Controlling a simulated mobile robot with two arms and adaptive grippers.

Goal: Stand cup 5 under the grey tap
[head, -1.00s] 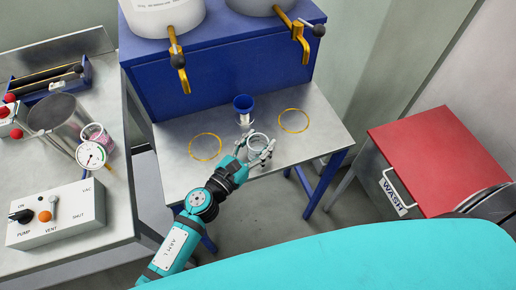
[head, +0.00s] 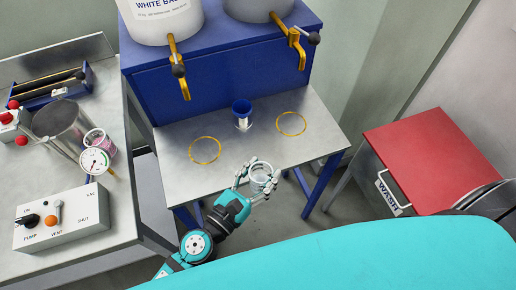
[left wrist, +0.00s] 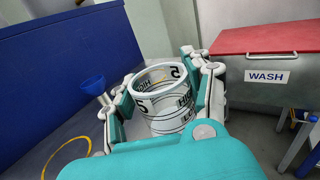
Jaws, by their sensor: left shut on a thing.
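Cup 5 (head: 261,177) is a clear, ring-like cup with black print; a 5 shows on it in the left wrist view (left wrist: 165,98). My left gripper (head: 260,180) is shut around its sides and holds it near the front edge of the steel table, apart from the yellow rings. Two brass taps with dark handles hang above the table. The right tap (head: 297,47) is under the greyer vessel (head: 255,8); the left tap (head: 180,72) is under the vessel labelled white base (head: 160,22). My right gripper is not in view.
Yellow rings mark the table below the left tap (head: 205,164) and right tap (head: 291,136). A blue cup-shaped piece (head: 242,106) stands between them, towards the back. A red-lidded wash bin (head: 430,155) is at right. A bench with a pump box (head: 62,218) is at left.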

